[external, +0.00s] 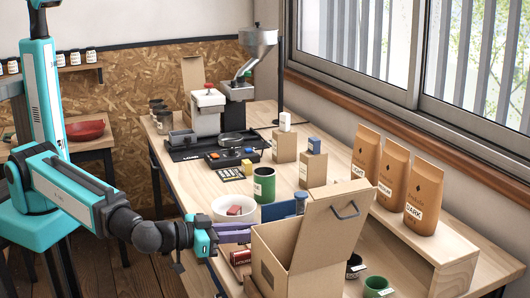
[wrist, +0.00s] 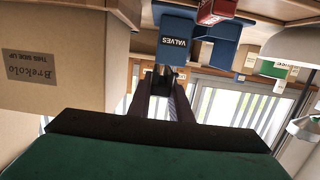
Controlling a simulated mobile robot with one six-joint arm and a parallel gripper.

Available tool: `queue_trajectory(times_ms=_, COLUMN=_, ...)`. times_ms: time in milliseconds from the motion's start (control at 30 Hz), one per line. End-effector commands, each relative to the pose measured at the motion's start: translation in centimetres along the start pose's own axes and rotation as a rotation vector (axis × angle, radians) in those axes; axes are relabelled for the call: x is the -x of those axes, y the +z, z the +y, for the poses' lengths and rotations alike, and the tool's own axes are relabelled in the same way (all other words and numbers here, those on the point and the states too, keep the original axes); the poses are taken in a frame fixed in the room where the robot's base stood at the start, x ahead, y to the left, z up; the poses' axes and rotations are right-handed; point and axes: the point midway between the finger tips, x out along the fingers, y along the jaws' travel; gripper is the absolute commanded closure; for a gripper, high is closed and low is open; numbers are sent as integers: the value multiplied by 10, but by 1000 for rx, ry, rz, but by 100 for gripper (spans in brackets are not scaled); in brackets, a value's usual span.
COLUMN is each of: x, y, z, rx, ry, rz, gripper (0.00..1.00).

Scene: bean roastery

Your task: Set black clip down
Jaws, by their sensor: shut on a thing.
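My gripper (external: 248,231) reaches in from the left, just left of the open cardboard box. In the wrist view my gripper (wrist: 161,88) has its dark fingers close together around a small dark piece, the black clip (wrist: 160,80). The clip's outline is hard to tell from the fingers. In the external view the clip cannot be made out. A blue bin labelled VALVES (wrist: 175,43) shows just beyond the fingertips in the wrist view. I cannot tell whether the clip touches anything besides the fingers.
The open cardboard box (external: 275,250) stands close to my gripper; its side also shows in the wrist view (wrist: 60,85). A white bowl (external: 226,205), a green can (external: 264,185) and a dark green cup (external: 376,285) are nearby. Brown bags (external: 392,175) line a right shelf.

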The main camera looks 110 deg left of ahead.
Motion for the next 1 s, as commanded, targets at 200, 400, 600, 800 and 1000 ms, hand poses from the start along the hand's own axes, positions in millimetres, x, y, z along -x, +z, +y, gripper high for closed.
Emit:
queue_trajectory(times_ms=200, x=-2, y=13, z=0, rx=-3, ry=0, rz=0, gripper=100)
queue_trajectory(times_ms=400, x=-5, y=32, z=1, rx=-3, ry=0, rz=-1, gripper=100)
queue_trajectory(times_ms=600, x=-8, y=50, z=0, rx=-1, ry=0, rz=0, gripper=100)
queue_trajectory(times_ms=800, x=-8, y=56, z=0, rx=0, ry=0, rz=0, gripper=100)
queue_trajectory(times_ms=1000, x=-8, y=56, z=0, rx=0, ry=0, rz=0, gripper=100)
